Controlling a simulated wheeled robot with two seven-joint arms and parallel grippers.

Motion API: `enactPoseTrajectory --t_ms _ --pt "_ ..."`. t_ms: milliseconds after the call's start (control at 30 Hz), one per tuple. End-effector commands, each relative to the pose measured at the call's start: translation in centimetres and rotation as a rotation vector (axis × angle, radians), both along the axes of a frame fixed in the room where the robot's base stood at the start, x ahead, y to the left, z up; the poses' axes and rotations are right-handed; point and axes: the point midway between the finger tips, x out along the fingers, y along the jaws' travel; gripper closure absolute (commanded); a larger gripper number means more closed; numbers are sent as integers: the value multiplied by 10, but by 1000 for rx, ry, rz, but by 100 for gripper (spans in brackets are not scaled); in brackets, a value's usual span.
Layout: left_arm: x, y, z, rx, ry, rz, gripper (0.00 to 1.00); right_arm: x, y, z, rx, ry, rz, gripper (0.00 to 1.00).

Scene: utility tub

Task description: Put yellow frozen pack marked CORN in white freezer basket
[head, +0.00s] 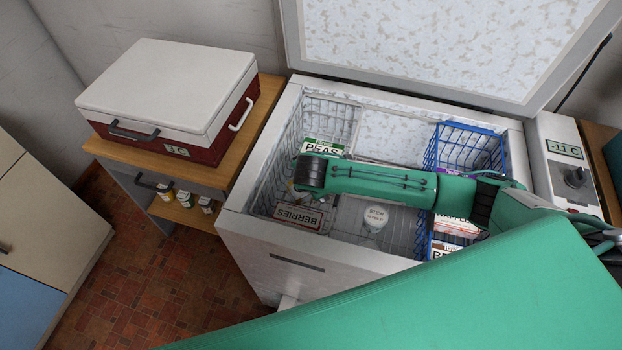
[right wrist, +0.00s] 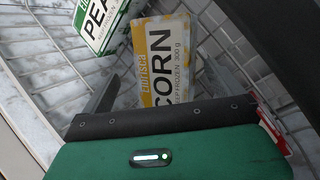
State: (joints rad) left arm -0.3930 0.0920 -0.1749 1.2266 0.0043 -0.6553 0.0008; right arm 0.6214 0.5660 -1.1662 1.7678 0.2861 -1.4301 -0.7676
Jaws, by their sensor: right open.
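The yellow and white CORN pack (right wrist: 163,62) stands in the right wrist view between the two grey fingers of my right gripper (right wrist: 157,85). The fingers are apart, one on each side of the pack; I cannot tell whether either touches it. In the head view my right arm reaches into the open freezer and its wrist hides most of the pack. The white wire basket (head: 332,108) is at the freezer's left end; its wires also show in the right wrist view (right wrist: 35,62). My left gripper is not in view.
A PEAS pack (head: 322,147) and a BERRIES pack (head: 298,215) lie close to my right gripper. A white STEW tub (head: 375,217) sits mid-freezer. A blue wire basket (head: 432,150) with packs is at the right. The freezer rim (head: 262,140) and raised lid (head: 420,40) bound the space.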

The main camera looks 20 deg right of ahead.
Motion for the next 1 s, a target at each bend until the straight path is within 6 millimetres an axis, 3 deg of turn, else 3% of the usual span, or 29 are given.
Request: enactPoseTrajectory --t_ms 267,333,700,1000 --pt "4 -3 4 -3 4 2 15 1 0 12 1 -3 1 2" --pt "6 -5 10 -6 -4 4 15 -6 3 25 2 -1 2 2" --pt "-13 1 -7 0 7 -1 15 -44 14 96 1 -2 2 2" --pt "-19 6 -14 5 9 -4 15 -56 17 117 1 -1 1 2"
